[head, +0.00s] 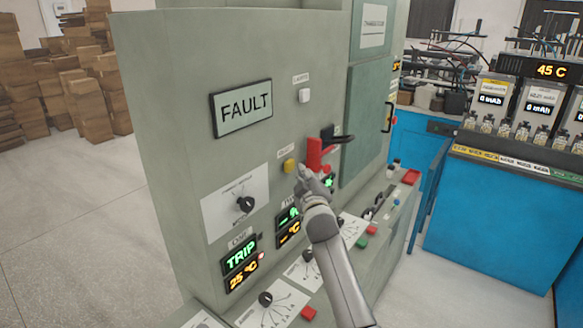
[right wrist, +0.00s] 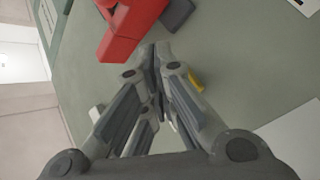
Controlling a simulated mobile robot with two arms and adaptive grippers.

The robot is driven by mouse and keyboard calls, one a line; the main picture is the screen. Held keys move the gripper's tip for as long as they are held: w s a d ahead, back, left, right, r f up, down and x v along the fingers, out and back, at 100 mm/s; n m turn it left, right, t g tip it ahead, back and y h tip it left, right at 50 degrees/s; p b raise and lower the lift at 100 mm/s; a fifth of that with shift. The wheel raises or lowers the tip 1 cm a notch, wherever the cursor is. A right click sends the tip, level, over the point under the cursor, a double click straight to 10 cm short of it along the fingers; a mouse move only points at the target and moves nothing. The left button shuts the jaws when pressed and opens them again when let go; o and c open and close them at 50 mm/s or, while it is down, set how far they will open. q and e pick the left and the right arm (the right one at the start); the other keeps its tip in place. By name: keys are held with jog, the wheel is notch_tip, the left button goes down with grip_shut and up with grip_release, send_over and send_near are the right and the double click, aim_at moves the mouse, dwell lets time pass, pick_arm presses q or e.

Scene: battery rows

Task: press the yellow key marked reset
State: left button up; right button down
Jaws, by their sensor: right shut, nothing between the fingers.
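The yellow key (head: 290,165) sits on the grey-green panel face, under a small label too small to read. In the right wrist view the yellow key (right wrist: 196,82) shows partly, just beyond the right finger, which hides some of it. My right gripper (head: 302,170) is shut and empty, close to the right of the yellow key in the head view. In the right wrist view the shut fingertips (right wrist: 155,50) point at the panel between the red lever and the key. I cannot tell whether they touch the panel. My left gripper is out of view.
A red lever (head: 314,154) juts from the panel just right of my fingertips. A FAULT display (head: 243,108), a white button (head: 304,96) and a black knob (head: 245,204) are nearby. A sloped desk with knobs lies below. Blue benches (head: 500,210) stand at right; boxes (head: 85,95) at left.

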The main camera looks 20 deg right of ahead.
jog(key=shift+w, duration=0.1)
dwell(0.7)
jog(key=shift+w+a+b, duration=0.25)
jog(key=shift+w+b, duration=0.05)
jog(key=shift+w+a+b, duration=0.15)
jog(key=shift+w+b, duration=0.2)
dwell(0.7)
jog(key=shift+s+r, duration=0.1)
jog(key=shift+s+d+p, duration=0.4)
jog(key=shift+s+p, duration=0.25)
jog(key=shift+p, duration=0.05)
